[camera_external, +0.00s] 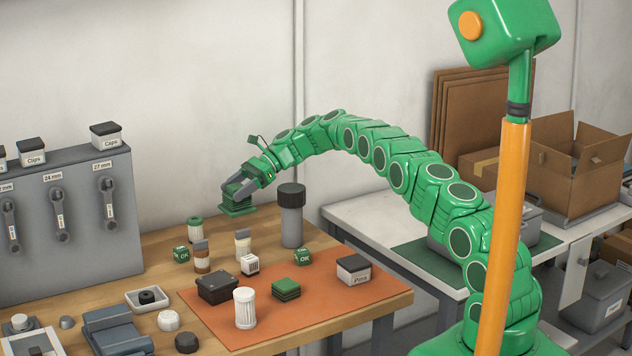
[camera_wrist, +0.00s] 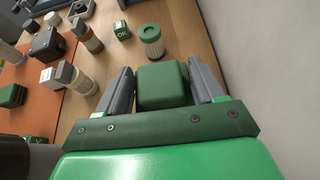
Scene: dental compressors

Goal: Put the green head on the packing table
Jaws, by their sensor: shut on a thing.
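My gripper (camera_external: 238,188) is shut on a green finned head (camera_external: 238,208) at the back of the wooden workbench. In the wrist view the head (camera_wrist: 162,86) sits between the two grey fingers. It appears above the bench top, though the exact gap cannot be told. A second green finned block (camera_external: 286,289) lies on the orange mat. The packing table (camera_external: 343,214), white-topped with a green mat, stands to the right behind my arm, partly hidden by it.
A tall grey cylinder with a dark cap (camera_external: 291,215) stands right of the held head. A green-capped filter (camera_external: 195,229), bottles and green OK cubes (camera_external: 181,254) stand nearby. A grey bin (camera_external: 520,222) and open carton (camera_external: 575,165) are at the packing table's far side.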

